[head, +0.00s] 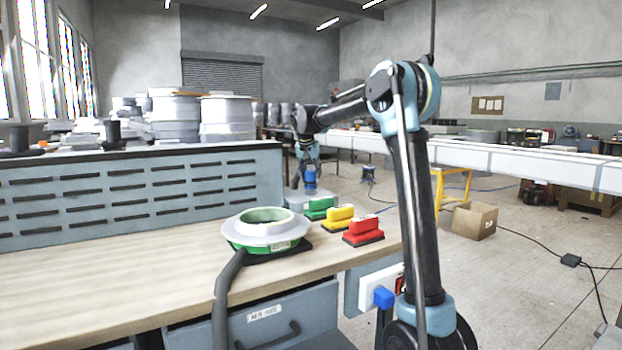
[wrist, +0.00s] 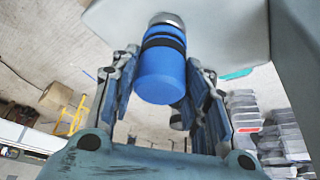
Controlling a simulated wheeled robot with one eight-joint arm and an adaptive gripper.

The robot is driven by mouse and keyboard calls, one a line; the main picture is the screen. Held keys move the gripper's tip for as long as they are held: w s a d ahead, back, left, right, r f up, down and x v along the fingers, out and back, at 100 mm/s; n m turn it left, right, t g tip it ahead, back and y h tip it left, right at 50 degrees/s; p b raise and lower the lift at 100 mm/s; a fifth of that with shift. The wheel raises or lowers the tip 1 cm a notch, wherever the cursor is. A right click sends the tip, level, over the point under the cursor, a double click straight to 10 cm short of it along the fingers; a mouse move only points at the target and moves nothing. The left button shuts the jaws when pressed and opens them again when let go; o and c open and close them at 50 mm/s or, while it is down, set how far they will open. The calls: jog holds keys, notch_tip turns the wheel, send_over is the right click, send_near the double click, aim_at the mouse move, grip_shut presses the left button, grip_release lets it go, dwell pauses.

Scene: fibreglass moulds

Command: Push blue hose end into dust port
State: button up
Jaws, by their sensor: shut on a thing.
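The blue hose end (head: 310,182) is a short blue cylinder. In the wrist view the blue hose end (wrist: 162,75) shows a black band and a silvery round piece at its far end. My gripper (head: 309,168) is shut on it, with one finger on each side in the wrist view (wrist: 165,95). I cannot make out the dust port for sure, nor whether the hose end touches anything.
On the wooden bench (head: 110,290) stand a green and white round unit (head: 267,232) with a grey hose (head: 226,285), and green (head: 321,208), yellow (head: 338,217) and red (head: 363,230) blocks. A slotted panel (head: 140,190) stands behind. A cardboard box (head: 474,220) is on the floor.

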jog(key=shift+f, duration=0.5)
jog(key=o, duration=1.1)
jog(key=v, duration=1.2)
jog(key=shift+w, duration=0.1)
jog(key=shift+d, duration=0.15)
